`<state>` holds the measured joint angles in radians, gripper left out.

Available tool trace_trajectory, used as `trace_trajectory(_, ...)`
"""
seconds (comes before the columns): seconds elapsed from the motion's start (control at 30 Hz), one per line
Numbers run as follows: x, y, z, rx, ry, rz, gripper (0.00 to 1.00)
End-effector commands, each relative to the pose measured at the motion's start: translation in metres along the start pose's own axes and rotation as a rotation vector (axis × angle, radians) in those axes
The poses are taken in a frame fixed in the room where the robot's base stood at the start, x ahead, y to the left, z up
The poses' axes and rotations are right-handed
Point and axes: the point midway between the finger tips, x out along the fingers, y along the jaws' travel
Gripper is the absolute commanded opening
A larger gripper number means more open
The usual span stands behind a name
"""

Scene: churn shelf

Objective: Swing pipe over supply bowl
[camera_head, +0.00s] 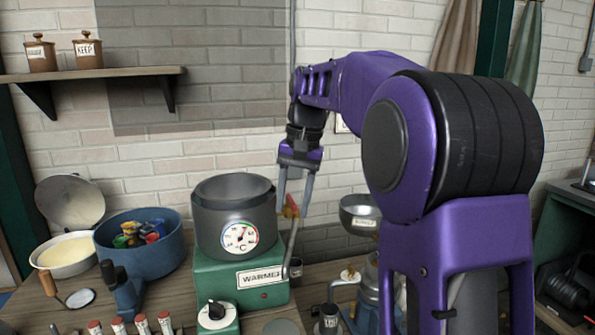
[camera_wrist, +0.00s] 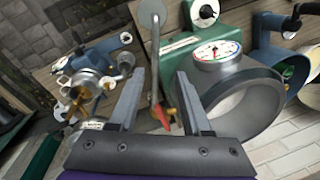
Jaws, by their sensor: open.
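A thin grey pipe (camera_head: 293,245) slants down between the green warmer and a grey bowl, its lower end by the warmer's right side. It also shows in the wrist view (camera_wrist: 155,60). A red-orange handle (camera_head: 291,207) is on the pipe; it also shows in the wrist view (camera_wrist: 165,117). My gripper (camera_head: 292,203) is open, with the handle and pipe appearing between its fingers (camera_wrist: 160,78); contact cannot be told. The grey bowl (camera_head: 360,212), with a small unreadable label, stands right of the pipe, partly behind my arm. It may be the supply bowl.
A dark pot (camera_head: 212,222) with a dial sits on the green warmer (camera_head: 215,270), close left of my gripper. A blue tub (camera_head: 165,255) and a pan (camera_head: 48,255) stand farther left. Small bottles (camera_head: 142,324) line the front edge.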

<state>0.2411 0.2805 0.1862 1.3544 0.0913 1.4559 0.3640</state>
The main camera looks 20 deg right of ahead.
Motion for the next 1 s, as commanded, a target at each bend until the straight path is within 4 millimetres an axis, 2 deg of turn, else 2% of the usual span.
trace_trajectory(0.03,-0.013,-0.001,-0.001,0.000,0.003,-0.001,0.48)
trace_trajectory(0.1,-0.025,-0.001,-0.001,0.000,0.002,-0.001,0.48)
trace_trajectory(0.3,-0.048,0.000,-0.001,0.000,0.000,0.000,0.48)
trace_trajectory(0.73,-0.055,0.000,0.000,0.000,0.000,0.000,0.48)
trace_trajectory(0.87,-0.054,-0.002,0.000,-0.035,-0.003,0.008,0.25)
trace_trajectory(1.0,-0.050,-0.013,-0.002,-0.245,-0.023,0.054,0.00)
